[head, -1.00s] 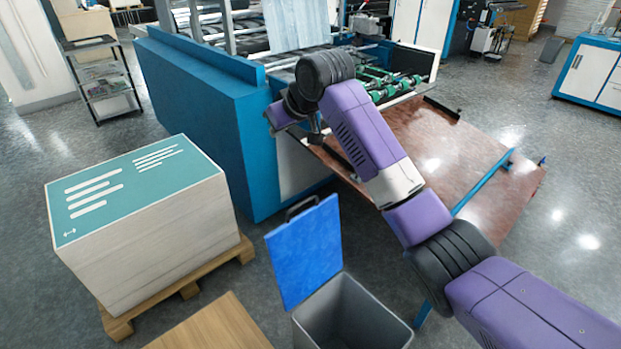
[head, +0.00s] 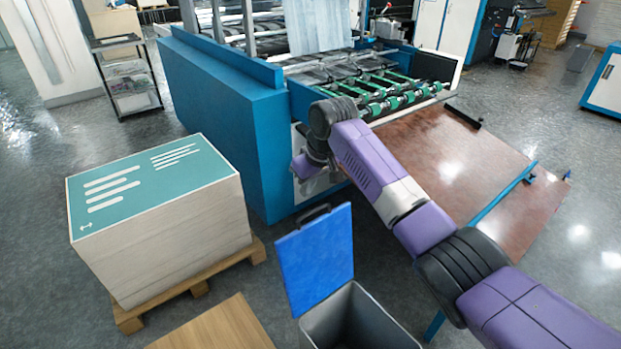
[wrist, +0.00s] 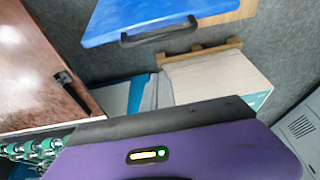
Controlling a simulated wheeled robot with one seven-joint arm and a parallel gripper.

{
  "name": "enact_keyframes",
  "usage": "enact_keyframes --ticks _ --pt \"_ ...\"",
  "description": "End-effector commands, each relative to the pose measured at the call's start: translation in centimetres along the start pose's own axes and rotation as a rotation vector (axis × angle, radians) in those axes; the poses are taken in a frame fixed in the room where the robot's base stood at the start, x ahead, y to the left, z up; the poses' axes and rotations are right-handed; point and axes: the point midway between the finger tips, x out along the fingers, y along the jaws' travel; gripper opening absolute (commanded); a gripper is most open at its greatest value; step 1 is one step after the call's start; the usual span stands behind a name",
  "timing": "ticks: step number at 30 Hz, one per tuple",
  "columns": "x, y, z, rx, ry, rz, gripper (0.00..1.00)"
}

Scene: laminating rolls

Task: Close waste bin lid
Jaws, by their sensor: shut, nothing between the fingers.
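The waste bin (head: 362,322) is grey and open, at the bottom of the head view. Its blue lid (head: 318,260) stands raised at the bin's back-left edge, with a black handle (head: 303,216) on top. The lid (wrist: 150,18) and its handle (wrist: 160,36) also show in the wrist view, at the top. My gripper (head: 305,168) is above and behind the lid in the head view, apart from it. Its purple body (wrist: 170,155) and dark front edge fill the bottom of the wrist view. It is shut and empty; its fingertips are hard to make out.
A paper stack (head: 165,235) with a teal top stands on a wooden pallet (head: 190,288) at left. A wooden surface (head: 215,328) lies left of the bin. A blue machine (head: 225,125) and a brown board (head: 440,160) are behind. Grey floor is open between stack and bin.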

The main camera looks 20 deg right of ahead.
Motion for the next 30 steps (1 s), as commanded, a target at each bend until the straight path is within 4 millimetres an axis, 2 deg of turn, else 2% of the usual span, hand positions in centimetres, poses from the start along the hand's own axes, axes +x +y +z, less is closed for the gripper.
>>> enact_keyframes --ticks 5,18,30 --pt "2.2 -0.1 0.0 -0.001 -0.001 0.0 0.0" --pt "0.8 0.0 3.2 -0.001 0.001 0.0 0.0" --pt "0.6 0.0 3.8 0.0 0.001 0.0 0.0"
